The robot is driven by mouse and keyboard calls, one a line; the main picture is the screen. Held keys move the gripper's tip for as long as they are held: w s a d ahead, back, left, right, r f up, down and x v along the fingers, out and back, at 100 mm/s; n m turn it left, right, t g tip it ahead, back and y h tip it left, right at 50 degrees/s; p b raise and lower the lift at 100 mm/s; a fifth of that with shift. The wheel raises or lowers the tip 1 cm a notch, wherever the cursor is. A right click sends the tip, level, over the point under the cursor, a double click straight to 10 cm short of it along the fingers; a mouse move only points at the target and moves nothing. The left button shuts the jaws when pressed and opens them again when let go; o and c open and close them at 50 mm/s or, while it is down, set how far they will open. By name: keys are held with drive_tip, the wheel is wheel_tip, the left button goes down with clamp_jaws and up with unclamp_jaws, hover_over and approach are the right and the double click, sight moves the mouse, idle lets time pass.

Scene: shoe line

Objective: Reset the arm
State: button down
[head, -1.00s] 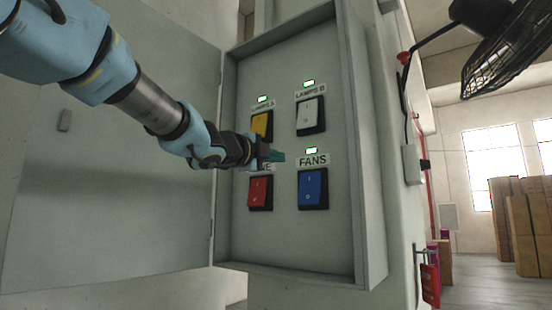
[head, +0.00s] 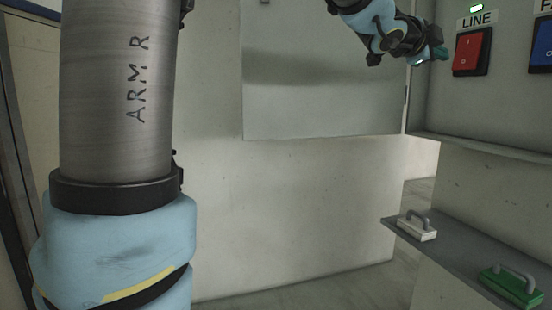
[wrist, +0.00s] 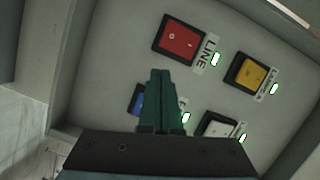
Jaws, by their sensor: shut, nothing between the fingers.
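My gripper (head: 438,53) shows at the top right of the head view, just left of the red LINE switch (head: 472,51) and apart from it. Its green fingers are together and empty; they also show in the wrist view (wrist: 161,100). There they point at the switch panel, in front of the blue switch (wrist: 137,100), which they partly hide. The red switch (wrist: 180,39), yellow switch (wrist: 246,75) and white switch (wrist: 217,128) show around them. Green lamps beside the switches are lit.
The cabinet's open door (head: 320,75) hangs behind my gripper. My own arm link fills the left of the head view.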

drive_tip(key=w+a+f+n+y, duration=0.45)
drive_tip(key=a+f+n, duration=0.25)
drive_tip(key=a+f, duration=0.6)
drive_tip(key=w+a+f+n+y, duration=0.4)
drive_tip(key=a+f+n+y, duration=0.25)
drive_tip(key=a+f, duration=0.65)
drive_tip(key=s+a+f+n+g+y, duration=0.3)
drive_tip(key=s+a+f+n+g, duration=0.4)
drive_tip(key=s+a+f+n, duration=0.4)
drive_tip(key=s+a+f, duration=0.6)
drive_tip(key=a, duration=0.1)
drive_tip(key=shift+s+g, duration=0.3)
drive_tip(key=shift+s, duration=0.05)
drive_tip(key=shift+n, duration=0.25)
